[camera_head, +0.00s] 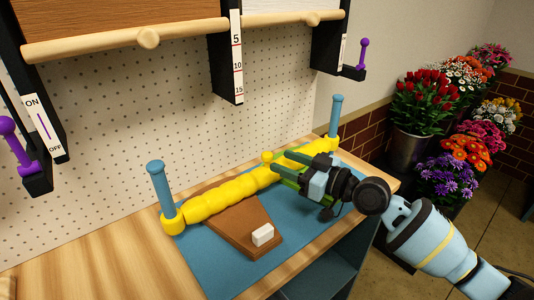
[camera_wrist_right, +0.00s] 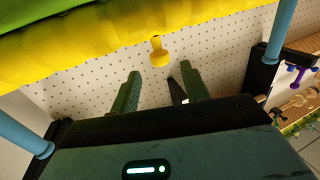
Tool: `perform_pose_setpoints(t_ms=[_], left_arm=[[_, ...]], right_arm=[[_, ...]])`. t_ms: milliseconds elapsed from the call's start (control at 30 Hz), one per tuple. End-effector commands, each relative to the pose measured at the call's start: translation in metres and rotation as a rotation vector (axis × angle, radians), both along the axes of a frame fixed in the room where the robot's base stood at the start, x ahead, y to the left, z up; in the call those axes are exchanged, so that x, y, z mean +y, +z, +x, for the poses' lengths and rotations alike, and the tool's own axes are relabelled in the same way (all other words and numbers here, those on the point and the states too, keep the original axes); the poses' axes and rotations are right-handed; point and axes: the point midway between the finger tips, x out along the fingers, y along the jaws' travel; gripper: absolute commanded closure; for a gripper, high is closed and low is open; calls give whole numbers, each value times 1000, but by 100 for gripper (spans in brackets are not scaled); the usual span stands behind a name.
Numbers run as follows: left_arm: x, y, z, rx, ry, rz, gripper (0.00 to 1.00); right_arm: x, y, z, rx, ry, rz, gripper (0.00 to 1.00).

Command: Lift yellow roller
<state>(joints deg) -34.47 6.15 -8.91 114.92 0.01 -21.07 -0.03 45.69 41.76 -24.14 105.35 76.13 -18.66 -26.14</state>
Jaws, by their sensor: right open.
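The yellow roller (camera_head: 235,190) is a long lumpy bar lying across a blue mat (camera_head: 215,262) on the wooden bench. An upright blue post (camera_head: 160,185) stands at its left end and another blue post (camera_head: 335,115) at its right end. A small yellow knob (camera_head: 267,157) sticks up near its middle. My right gripper (camera_head: 281,162) is open above the right half of the roller, its green fingers pointing towards the knob. In the right wrist view the roller (camera_wrist_right: 110,45) crosses the top, with the knob (camera_wrist_right: 159,52) just beyond the gap between the fingertips (camera_wrist_right: 160,71). Nothing is between the fingers. My left gripper is out of view.
A brown board (camera_head: 245,222) with a white block (camera_head: 262,235) lies in front of the roller. A pegboard (camera_head: 130,110) rises behind. Wooden bars (camera_head: 120,43) and a scale (camera_head: 237,60) hang above. Purple levers flank the station. Flower buckets (camera_head: 410,150) stand to the right.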

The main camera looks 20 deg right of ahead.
Motion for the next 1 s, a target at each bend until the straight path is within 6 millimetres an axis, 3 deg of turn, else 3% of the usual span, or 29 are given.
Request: perform_pose_setpoints(t_ms=[300, 767, 1000], left_arm=[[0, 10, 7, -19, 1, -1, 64], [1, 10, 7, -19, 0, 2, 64], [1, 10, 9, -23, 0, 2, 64]], right_arm=[[29, 3, 36, -2, 1, 2, 54], [37, 1, 46, -1, 1, -1, 54], [36, 1, 46, -1, 1, -1, 83]])
